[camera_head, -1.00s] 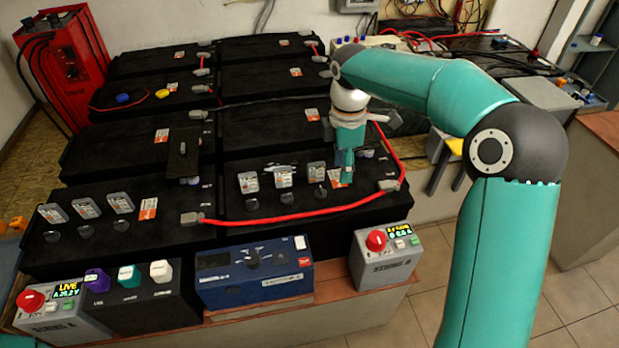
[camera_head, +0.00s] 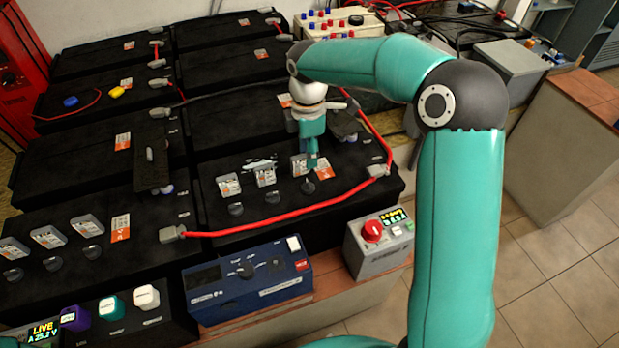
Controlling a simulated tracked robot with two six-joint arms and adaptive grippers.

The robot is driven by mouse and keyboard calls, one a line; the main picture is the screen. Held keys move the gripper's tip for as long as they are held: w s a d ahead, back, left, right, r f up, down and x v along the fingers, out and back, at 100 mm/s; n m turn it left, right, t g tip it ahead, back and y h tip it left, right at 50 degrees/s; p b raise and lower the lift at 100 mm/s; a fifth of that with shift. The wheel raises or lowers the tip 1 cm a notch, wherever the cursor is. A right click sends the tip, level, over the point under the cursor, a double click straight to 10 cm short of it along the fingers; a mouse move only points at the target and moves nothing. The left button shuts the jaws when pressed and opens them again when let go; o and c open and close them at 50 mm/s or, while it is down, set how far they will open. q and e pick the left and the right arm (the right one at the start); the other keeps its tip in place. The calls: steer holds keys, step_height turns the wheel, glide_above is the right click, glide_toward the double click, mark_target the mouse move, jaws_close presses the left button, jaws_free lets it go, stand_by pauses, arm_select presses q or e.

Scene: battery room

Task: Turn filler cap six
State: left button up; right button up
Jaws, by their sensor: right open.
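The front right battery (camera_head: 350,215) has a row of three dark round filler caps, each with a small tag plate behind it. The left cap (camera_head: 236,209), middle cap (camera_head: 271,198) and right cap (camera_head: 308,187) all show; I cannot read which is numbered six. My right gripper (camera_head: 312,163) points down just above and behind the right cap, in front of its tag plate. It is open, and its fingertips look apart from the cap. It partly hides the right tag plate (camera_head: 298,166). My left gripper is not in view.
A red cable (camera_head: 280,224) loops along the front and right edge of this battery. The front left battery has more caps (camera_head: 52,258). A blue device (camera_head: 250,280) and a grey box with a red knob (camera_head: 380,240) stand in front.

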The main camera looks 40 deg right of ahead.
mark_target(309, 183)
step_height(309, 183, down, 10)
steer(key=shift+f+b, duration=0.15)
steer(key=shift+b, duration=0.15)
steer(key=c, duration=0.7)
steer(key=shift+s+d, duration=0.1)
steer(key=shift+d, duration=0.4)
jaws_close()
steer(key=shift+a, duration=0.5)
